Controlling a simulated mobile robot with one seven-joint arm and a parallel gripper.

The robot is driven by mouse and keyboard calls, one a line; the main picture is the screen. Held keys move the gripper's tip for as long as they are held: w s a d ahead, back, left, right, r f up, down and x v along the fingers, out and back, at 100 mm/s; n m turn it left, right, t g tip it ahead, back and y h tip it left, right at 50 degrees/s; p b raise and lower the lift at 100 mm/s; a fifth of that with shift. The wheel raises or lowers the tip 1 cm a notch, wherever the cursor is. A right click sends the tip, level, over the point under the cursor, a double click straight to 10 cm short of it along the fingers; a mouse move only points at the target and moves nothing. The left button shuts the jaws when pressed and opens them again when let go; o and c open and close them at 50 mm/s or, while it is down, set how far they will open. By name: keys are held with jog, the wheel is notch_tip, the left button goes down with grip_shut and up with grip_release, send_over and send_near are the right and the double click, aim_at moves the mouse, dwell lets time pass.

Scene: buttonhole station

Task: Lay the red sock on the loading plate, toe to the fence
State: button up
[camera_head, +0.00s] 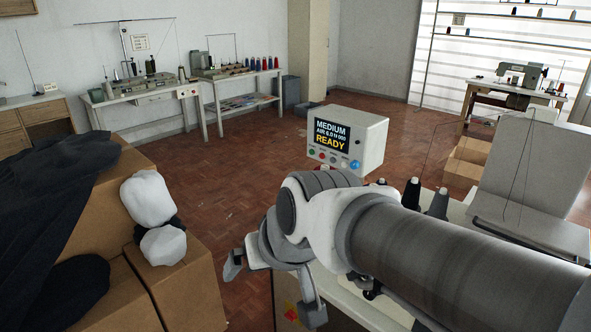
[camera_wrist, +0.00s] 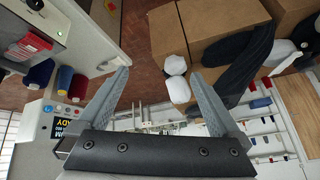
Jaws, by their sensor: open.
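I cannot make out the red sock in either view. I cannot pick out the loading plate or its fence for certain either. My gripper (camera_head: 272,290) is in front of and below the control box (camera_head: 346,138), whose screen reads MEDIUM and READY. In the wrist view my gripper (camera_wrist: 160,75) has its two fingers spread wide, with nothing between them. My arm hides much of the station at the lower right of the head view.
Cardboard boxes (camera_head: 183,291) stand at the left, with dark cloth (camera_head: 50,215) and white bundles (camera_head: 148,198) on them. Thread cones (camera_head: 411,193) stand beyond my arm. Sewing tables (camera_head: 150,92) line the back wall. Open parquet floor (camera_head: 235,165) lies between.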

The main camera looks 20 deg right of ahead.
jog(key=s+d+g+h, duration=0.1)
jog(key=s+d, duration=0.1)
jog(key=s, duration=0.3)
jog(key=shift+s+d+r+n, duration=0.25)
jog(key=shift+s+r+n, duration=0.15)
jog(key=shift+r, duration=0.1)
jog(key=shift+d, duration=0.1)
